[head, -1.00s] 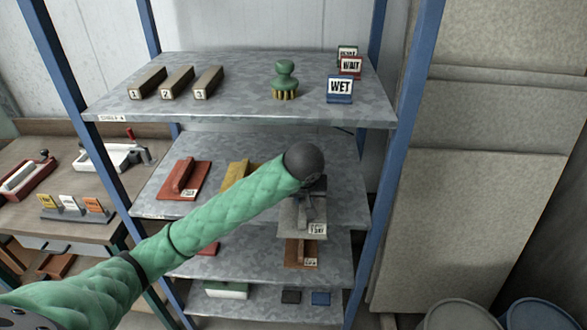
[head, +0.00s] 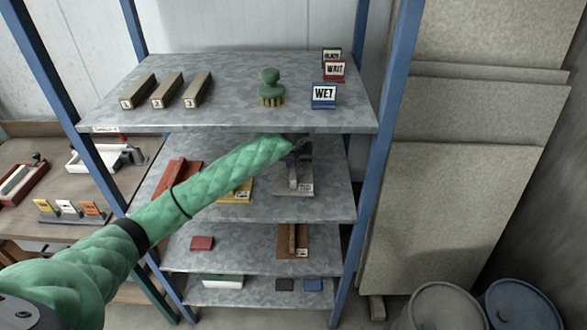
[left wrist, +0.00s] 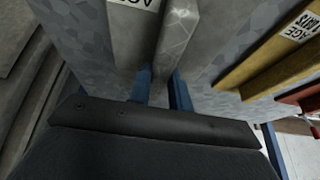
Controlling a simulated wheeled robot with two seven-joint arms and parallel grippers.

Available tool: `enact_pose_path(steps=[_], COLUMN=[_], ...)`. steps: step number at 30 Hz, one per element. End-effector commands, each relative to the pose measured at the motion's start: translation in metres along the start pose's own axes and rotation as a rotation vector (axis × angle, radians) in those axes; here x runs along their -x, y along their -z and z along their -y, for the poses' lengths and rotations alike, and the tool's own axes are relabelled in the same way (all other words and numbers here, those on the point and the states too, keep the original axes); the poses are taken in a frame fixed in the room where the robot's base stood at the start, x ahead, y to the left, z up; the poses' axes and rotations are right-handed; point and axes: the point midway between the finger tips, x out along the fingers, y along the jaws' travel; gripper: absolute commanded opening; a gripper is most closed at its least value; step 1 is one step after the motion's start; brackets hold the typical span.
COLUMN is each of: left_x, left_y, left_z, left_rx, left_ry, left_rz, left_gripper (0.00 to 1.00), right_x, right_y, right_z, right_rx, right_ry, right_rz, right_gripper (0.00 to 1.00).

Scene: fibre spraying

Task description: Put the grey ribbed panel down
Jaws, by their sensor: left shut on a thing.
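The grey ribbed panel (head: 300,188) is at the right part of the second shelf (head: 325,200), with a white label at its front edge. My left gripper (head: 296,158) reaches in just under the top shelf and is shut on the panel's raised rib. In the left wrist view the two blue fingers (left wrist: 161,92) stand either side of the rib, and the grey panel (left wrist: 128,40) lies beyond them. I cannot tell whether the panel touches the shelf. My right gripper is not in view.
A yellow panel (head: 240,193) and a red panel (head: 178,178) sit left on the same shelf. The top shelf (head: 230,110) is close above my arm. An orange-brown panel (head: 284,241) lies on the shelf below. A blue post (head: 375,150) stands to the right.

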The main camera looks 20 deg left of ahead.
Motion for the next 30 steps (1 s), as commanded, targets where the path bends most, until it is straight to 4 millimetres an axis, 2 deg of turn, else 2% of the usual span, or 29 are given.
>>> enact_pose_path(steps=[10,15,25,26,28,29,30], left_x=[-0.024,-0.031,-0.033,-0.034,-0.034,-0.034,-0.034], left_y=[-0.009,-0.012,-0.013,-0.015,-0.014,-0.014,-0.014], left_z=[0.001,0.000,0.000,0.000,0.000,0.000,0.000], left_rx=[0.001,0.001,0.001,0.001,0.001,0.001,0.001], left_ry=[0.002,0.000,0.000,0.001,0.001,0.001,0.001], left_rz=[0.000,-0.001,0.000,0.001,0.001,0.001,0.001], left_gripper=[0.00,0.00,0.00,0.24,0.37,0.41,0.41], right_x=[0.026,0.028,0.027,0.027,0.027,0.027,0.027], right_y=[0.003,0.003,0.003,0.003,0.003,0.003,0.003], right_z=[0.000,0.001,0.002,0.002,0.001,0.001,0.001], right_rx=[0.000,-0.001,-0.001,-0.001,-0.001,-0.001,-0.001], right_ry=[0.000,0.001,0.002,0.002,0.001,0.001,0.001], right_rz=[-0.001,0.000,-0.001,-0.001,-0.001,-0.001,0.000], right_gripper=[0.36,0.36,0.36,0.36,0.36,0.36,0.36])
